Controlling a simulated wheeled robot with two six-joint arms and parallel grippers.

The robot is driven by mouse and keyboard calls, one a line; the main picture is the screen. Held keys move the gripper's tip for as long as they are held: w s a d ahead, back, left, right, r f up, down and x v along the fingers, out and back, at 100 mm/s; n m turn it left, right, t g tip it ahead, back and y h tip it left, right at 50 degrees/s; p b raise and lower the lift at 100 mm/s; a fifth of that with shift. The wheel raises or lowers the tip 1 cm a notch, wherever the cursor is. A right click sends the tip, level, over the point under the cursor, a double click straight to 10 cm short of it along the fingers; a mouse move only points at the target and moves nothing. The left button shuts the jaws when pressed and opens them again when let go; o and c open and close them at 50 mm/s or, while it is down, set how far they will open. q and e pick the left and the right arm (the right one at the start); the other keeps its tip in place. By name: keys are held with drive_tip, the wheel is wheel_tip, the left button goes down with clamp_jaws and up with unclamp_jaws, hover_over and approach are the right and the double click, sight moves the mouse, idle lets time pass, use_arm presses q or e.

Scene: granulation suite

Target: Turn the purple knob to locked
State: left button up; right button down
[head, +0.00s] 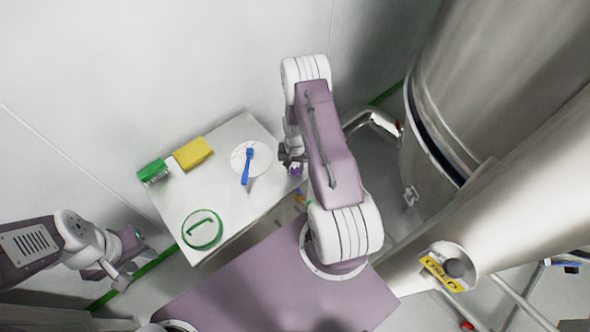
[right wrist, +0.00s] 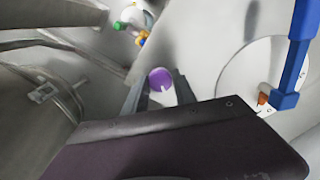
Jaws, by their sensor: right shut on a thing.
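The purple knob (right wrist: 160,79) shows in the right wrist view between the two fingers of my right gripper (right wrist: 160,92). It is round, with a small pale mark on its face. My right gripper is shut on it. In the head view the knob (head: 295,170) is a small purple patch at the right edge of the white table, largely hidden by my right gripper (head: 291,162). Any locked marking by the knob cannot be made out. My left gripper (head: 122,270) is at the lower left, apart from the table; its jaw opening is unclear.
The white table (head: 233,210) carries a green brush (head: 153,171), a yellow block (head: 193,153), a green ring (head: 202,243) and a blue lever (head: 247,168) on a white disc. The lever (right wrist: 297,55) stands right of the knob. A large steel vessel (head: 500,70) fills the right.

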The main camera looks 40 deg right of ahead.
drive_tip(key=m, duration=0.2)
drive_tip(key=m+b, duration=0.1)
drive_tip(key=m, duration=0.2)
drive_tip(key=shift+w+m+b, duration=0.2)
drive_tip(key=shift+m+b, duration=0.1)
drive_tip(key=m+b, duration=0.1)
drive_tip(key=m, duration=0.4)
drive_tip(key=shift+r+m, duration=0.1)
drive_tip(key=shift+m, duration=0.2)
drive_tip(key=c, duration=1.1)
unclamp_jaws()
drive_tip(key=shift+d, duration=0.1)
drive_tip(key=shift+o, duration=0.4)
drive_tip(key=shift+s, duration=0.1)
